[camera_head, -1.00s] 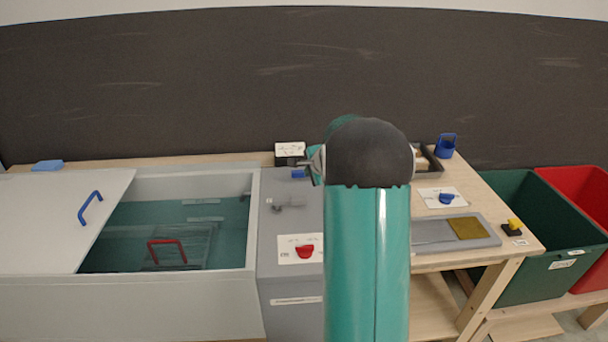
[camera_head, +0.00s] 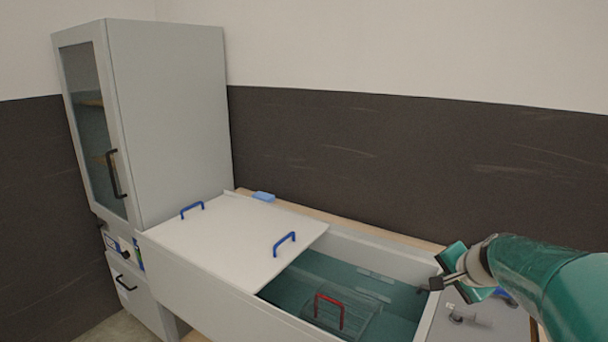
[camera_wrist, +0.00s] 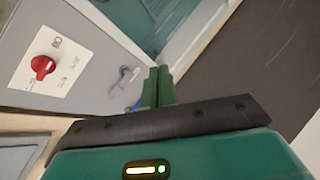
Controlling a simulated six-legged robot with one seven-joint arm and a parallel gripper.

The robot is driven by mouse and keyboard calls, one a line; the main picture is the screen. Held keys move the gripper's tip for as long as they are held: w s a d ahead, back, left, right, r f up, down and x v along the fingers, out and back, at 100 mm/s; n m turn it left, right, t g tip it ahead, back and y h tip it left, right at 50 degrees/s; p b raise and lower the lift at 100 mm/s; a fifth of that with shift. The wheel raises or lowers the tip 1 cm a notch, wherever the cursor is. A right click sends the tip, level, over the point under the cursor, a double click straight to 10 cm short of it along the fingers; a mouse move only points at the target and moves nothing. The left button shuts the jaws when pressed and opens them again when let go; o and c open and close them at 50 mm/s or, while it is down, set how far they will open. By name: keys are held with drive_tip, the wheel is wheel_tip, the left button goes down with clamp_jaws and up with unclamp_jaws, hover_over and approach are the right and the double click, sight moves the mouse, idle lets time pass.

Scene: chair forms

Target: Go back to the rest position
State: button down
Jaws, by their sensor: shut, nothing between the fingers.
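My gripper (camera_head: 447,283) is at the right of the head view, above the right end of the tank, at the end of my green arm. In the wrist view my gripper (camera_wrist: 158,86) shows its two green fingers pressed together, with nothing between them. The grey panel beside the tank (camera_wrist: 92,62) lies beyond the fingers, with a red knob (camera_wrist: 42,66) on a white label and a grey tap-like fitting (camera_wrist: 124,76). The gripper appears apart from these.
A tank (camera_head: 226,301) with teal inside holds a red-handled basket (camera_head: 329,311). A white lid (camera_head: 232,238) with blue handles covers its left part. A tall grey cabinet (camera_head: 170,120) stands at the left. A blue block (camera_head: 263,196) lies behind the lid. The dark wall band (camera_head: 400,150) runs behind.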

drive_tip(key=s+a+r+n+g, duration=0.2)
drive_tip(key=s+a+n, duration=0.5)
drive_tip(key=s+a, duration=0.55)
drive_tip(key=s+a+f+n, duration=0.1)
drive_tip(key=s+a+n, duration=0.1)
drive_tip(key=s, duration=0.4)
drive_tip(key=s+a+n, duration=0.2)
drive_tip(key=s+n, duration=0.1)
drive_tip(key=s, duration=0.2)
drive_tip(key=shift+s+f+g+h, duration=0.4)
drive_tip(key=shift+d, duration=0.15)
